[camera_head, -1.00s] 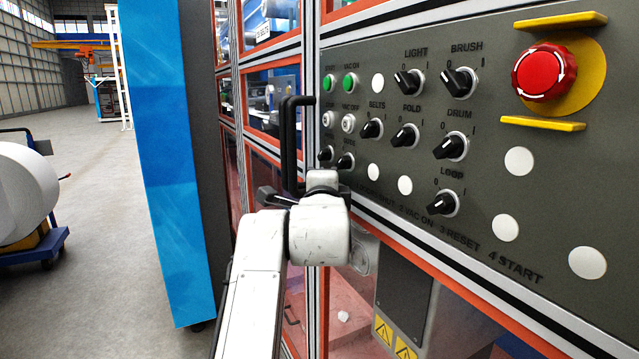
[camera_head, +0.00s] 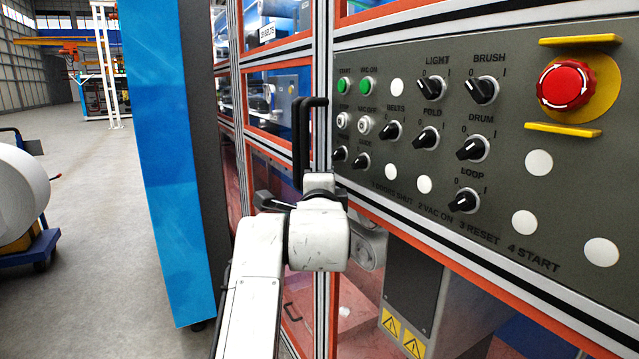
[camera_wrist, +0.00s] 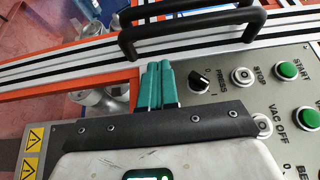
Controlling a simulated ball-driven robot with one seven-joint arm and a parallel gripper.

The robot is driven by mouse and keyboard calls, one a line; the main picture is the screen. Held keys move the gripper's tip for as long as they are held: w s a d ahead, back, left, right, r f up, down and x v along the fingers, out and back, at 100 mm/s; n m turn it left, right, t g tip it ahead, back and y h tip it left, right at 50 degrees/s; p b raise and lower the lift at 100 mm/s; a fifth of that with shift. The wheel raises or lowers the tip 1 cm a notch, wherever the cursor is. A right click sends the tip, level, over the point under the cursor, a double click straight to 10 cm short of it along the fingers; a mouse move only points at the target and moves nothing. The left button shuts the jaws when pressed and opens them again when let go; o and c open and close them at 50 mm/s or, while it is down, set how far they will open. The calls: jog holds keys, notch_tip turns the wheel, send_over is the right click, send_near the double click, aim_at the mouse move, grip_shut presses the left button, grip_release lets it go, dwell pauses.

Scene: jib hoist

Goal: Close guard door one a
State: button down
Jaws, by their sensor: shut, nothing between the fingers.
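Guard doors with orange-edged frames and clear panels line the machine; no label shows which one is one a. Two upright black bar handles (camera_head: 305,140) stand side by side at the metal posts left of the control panel. In the wrist view the black handles (camera_wrist: 190,32) cross the top, over striped metal and orange frame rails (camera_wrist: 60,70). My gripper (camera_wrist: 157,68) has its teal fingers together and empty, just short of the nearer handle; I cannot tell whether they touch it. In the head view my wrist hides the fingers. Whether the door is fully shut is unclear.
The grey control panel (camera_head: 400,205) with knobs, green buttons and a red emergency stop (camera_head: 566,85) is close beside my gripper. A tall blue panel (camera_head: 165,150) stands at the left. Open floor (camera_head: 95,210) lies beyond it, with a white roll (camera_head: 20,195) on a blue cart.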

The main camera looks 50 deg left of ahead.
jog(key=s+a, duration=0.2)
jog(key=s, duration=0.7)
jog(key=shift+s+a, duration=0.15)
jog(key=shift+a, duration=0.25)
jog(key=shift+f, duration=0.1)
